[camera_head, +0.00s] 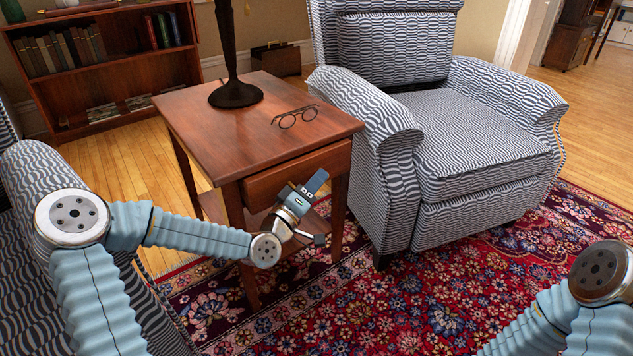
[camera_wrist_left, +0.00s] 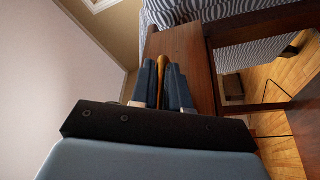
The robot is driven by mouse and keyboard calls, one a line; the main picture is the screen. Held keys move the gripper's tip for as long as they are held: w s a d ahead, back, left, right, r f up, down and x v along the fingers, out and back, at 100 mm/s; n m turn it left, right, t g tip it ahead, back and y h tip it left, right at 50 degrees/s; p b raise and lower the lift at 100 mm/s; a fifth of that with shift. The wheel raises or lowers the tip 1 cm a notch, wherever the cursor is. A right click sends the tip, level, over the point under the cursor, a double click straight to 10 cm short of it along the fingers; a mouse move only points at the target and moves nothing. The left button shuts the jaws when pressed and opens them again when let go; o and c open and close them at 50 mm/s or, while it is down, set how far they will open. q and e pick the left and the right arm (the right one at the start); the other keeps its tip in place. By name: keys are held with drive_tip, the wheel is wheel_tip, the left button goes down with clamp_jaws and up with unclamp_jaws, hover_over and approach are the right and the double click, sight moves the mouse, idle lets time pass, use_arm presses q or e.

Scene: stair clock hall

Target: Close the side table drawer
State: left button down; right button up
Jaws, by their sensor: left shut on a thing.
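The wooden side table (camera_head: 190,112) stands between two patterned armchairs. Its drawer (camera_head: 300,168) has a plain reddish-brown front facing me, under the tabletop; how far it stands out is hard to tell from here. My left gripper (camera_head: 296,196) is at the right part of the drawer front. In the left wrist view my left gripper (camera_wrist_left: 162,75) is shut around a narrow orange-brown handle (camera_wrist_left: 162,64) on the drawer front (camera_wrist_left: 186,55). In the head view the gripper hides the handle. Only my right arm shows, at the lower right; its gripper is out of view.
A dark lamp base (camera_head: 236,95) and glasses (camera_head: 295,116) rest on the tabletop. A striped armchair (camera_head: 465,150) stands close on the right, another (camera_head: 40,180) at the left. A bookcase (camera_head: 110,60) is behind. The red rug (camera_head: 430,300) in front is clear.

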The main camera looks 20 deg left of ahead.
sight(297, 182)
use_arm(q)
drive_tip(key=shift+w+a, duration=0.65)
drive_tip(key=shift+a, duration=0.25)
drive_tip(key=shift+w+a, duration=0.65)
drive_tip(key=shift+a, duration=0.2)
drive_tip(key=c, duration=1.5)
unclamp_jaws()
drive_tip(key=p+v, duration=0.1)
drive_tip(key=v, duration=1.2)
drive_tip(key=shift+s+f, duration=0.1)
drive_tip(key=shift+s, duration=0.3)
